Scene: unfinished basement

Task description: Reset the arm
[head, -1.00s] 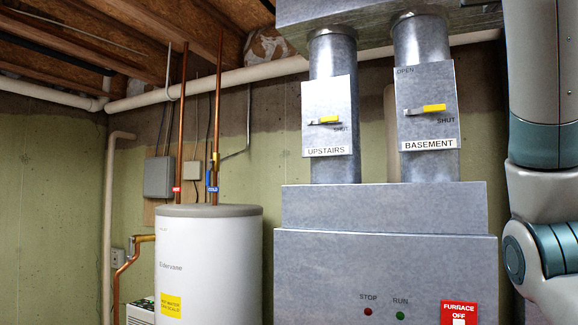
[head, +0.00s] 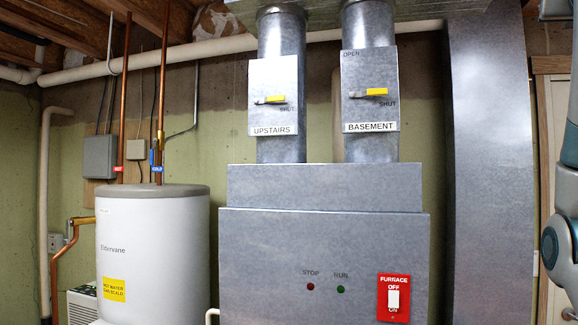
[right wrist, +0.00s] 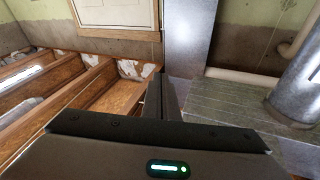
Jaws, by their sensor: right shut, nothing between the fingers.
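My right arm (head: 567,215) shows along the right edge of the head view, clear of the furnace; its gripper is outside that picture. In the right wrist view my right gripper (right wrist: 161,97) is shut and empty, its dark fingers together. It touches nothing that I can see. My left arm and left gripper are not in view.
A grey furnace (head: 290,265) has a red switch plate (head: 382,312), two ducts above with yellow-handled levers, and a tall duct (head: 490,170) at right. A white water heater (head: 152,255) stands at left. Ceiling joists (right wrist: 95,88) show in the wrist view.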

